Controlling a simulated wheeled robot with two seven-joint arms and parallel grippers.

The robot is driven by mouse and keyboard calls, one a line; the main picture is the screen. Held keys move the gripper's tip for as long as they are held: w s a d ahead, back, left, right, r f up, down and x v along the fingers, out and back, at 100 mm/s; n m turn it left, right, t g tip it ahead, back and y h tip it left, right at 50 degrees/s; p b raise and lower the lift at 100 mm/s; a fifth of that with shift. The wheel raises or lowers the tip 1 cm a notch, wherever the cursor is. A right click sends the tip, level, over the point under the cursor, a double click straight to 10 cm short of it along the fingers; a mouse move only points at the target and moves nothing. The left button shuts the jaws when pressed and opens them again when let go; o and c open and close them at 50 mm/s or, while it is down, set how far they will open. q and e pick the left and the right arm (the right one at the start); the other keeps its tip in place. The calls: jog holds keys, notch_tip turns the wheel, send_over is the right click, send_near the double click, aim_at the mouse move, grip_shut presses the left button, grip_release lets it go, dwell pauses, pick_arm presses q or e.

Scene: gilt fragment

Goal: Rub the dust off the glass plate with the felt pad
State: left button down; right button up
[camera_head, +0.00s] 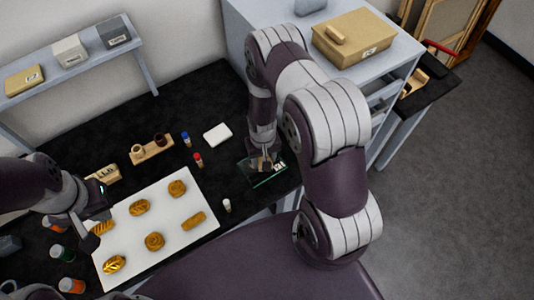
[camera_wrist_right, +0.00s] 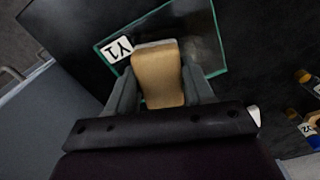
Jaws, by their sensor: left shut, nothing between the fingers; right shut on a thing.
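The felt pad (camera_wrist_right: 157,75) is a tan block with a pale underside. My right gripper (camera_wrist_right: 161,88) is shut on it, one finger on each side. It also shows small in the head view (camera_head: 264,163), below the right gripper. The glass plate (camera_wrist_right: 205,45) is clear with green edges and a white label marked "Y1" near one corner. The pad is over the plate near that label; I cannot tell whether it touches. Greyish haze shows on the glass beside the pad. In the head view, the plate (camera_head: 268,180) is partly hidden by my right arm. My left gripper (camera_head: 84,240) is shut and empty.
A white board (camera_head: 170,220) with several gilt ornaments lies left of the plate. A white block (camera_head: 217,134) lies behind. A shelf (camera_head: 75,70) stands at the back left.

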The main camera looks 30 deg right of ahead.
aim_at(247, 172)
jog(key=shift+s+a+r, duration=0.1)
jog(key=shift+s+a, duration=0.05)
jog(key=shift+a, duration=1.05)
jog(key=shift+s+a, duration=0.15)
jog(key=shift+a, duration=1.75)
jog(key=d, duration=0.2)
jog(key=shift+d+f, duration=0.2)
jog(key=shift+d, duration=0.75)
jog(key=shift+w+d, duration=0.15)
jog(key=shift+d, duration=0.8)
jog(key=shift+w+d, duration=0.15)
jog(key=shift+d, duration=0.8)
jog(key=shift+r, duration=0.1)
